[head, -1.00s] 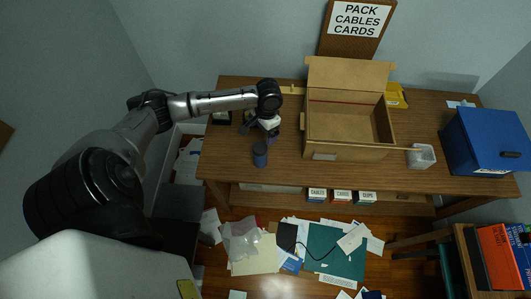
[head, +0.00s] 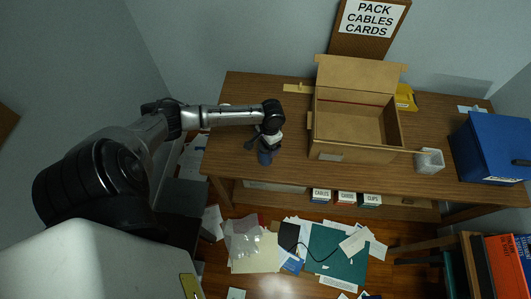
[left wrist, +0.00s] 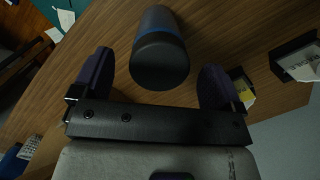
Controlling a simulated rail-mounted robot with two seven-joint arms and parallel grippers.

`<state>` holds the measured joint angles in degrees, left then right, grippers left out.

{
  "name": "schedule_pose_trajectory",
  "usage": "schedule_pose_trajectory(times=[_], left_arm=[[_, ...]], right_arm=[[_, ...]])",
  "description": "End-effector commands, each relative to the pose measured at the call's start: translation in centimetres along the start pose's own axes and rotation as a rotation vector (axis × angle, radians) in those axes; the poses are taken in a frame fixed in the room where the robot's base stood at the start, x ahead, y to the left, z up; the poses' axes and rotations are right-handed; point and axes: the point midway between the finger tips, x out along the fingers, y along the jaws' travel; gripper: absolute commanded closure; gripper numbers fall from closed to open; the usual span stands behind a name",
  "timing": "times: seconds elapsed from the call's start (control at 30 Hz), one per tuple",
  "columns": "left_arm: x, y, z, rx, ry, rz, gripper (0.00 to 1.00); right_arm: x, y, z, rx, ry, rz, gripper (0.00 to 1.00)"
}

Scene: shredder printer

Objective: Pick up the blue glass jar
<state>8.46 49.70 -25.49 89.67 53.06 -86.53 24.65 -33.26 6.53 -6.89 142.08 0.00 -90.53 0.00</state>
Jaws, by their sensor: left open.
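The blue glass jar (head: 265,157) looks dark, with a blue band, and stands near the front left edge of the wooden table. My left gripper (head: 263,146) is at the jar, which it partly covers in the head view. In the left wrist view the jar (left wrist: 160,48) lies between the two open fingers of the left gripper (left wrist: 157,64). A gap shows on each side of the jar there, so the fingers look clear of it. My right gripper is in neither view.
An open cardboard box (head: 355,155) stands right of the jar on the table (head: 226,165). Papers lie on the floor in front. In the left wrist view a dark labelled holder (left wrist: 295,60) is at right.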

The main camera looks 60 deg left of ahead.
Motion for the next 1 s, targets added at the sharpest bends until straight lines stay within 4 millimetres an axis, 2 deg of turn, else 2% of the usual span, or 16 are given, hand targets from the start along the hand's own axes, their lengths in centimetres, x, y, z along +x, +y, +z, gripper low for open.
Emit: schedule_pose_trajectory(times=[0.2, 0.47, 1.0], left_arm=[[3.0, 0.0, 0.1, -0.001, -0.001, -0.001, 0.08], [3.4, 0.0, 0.1, 0.001, 0.001, -0.002, 0.08], [3.4, 0.0, 0.1, 0.001, 0.001, -0.002, 0.57]], right_arm=[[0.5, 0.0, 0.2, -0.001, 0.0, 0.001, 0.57], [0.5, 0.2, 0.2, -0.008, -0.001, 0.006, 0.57], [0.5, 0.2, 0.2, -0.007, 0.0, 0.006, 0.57]])
